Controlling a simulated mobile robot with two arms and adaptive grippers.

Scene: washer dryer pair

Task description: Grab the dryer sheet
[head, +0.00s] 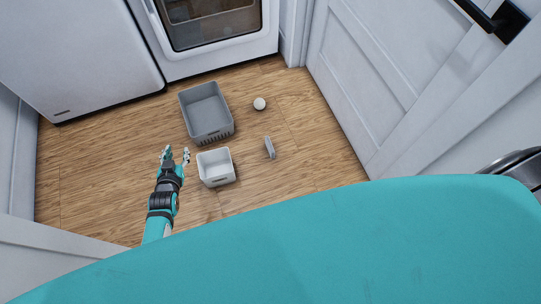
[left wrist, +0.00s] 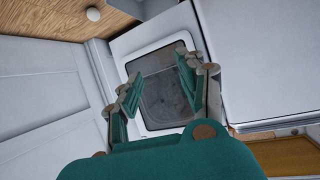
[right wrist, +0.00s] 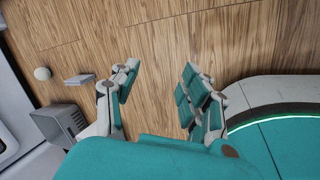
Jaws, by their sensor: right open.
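A small flat grey item (head: 270,147), which looks like the dryer sheet, rests on the wood floor right of the small white bin. It also shows in the right wrist view (right wrist: 80,79), left of my right gripper (right wrist: 160,72). That gripper is open and empty, apart from the item, and is not seen in the head view. My left gripper (head: 177,154) is open and empty, left of the bins and away from the item. In the left wrist view its open fingers (left wrist: 158,72) are seen against an appliance door.
A grey basket (head: 207,112) and the small white bin (head: 217,167) stand on the floor. A white ball (head: 259,103) lies beyond the item. White appliances (head: 75,50) stand at the back, and a white door (head: 375,80) is at right. Floor around the item is clear.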

